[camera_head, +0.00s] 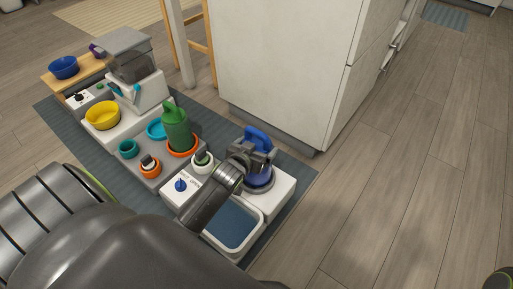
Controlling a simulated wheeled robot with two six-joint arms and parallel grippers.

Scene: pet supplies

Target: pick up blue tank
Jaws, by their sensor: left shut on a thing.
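The blue tank (258,139) stands upright on the white base at the right end of the pet station. Its blue top shows above my left gripper (257,158), and a little of its lower body shows below. My left gripper reaches in from the left and is shut on the tank; its fingers and wrist hide the tank's middle. The tank appears to be still in its round seat, but I cannot tell whether it touches it.
A green tank (177,131) stands left of my gripper in an orange ring. A white basin (234,226) with a blue inside lies in front. A yellow bowl (103,115) and a clear grey container (129,60) are farther left. A white cabinet (280,70) rises close behind.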

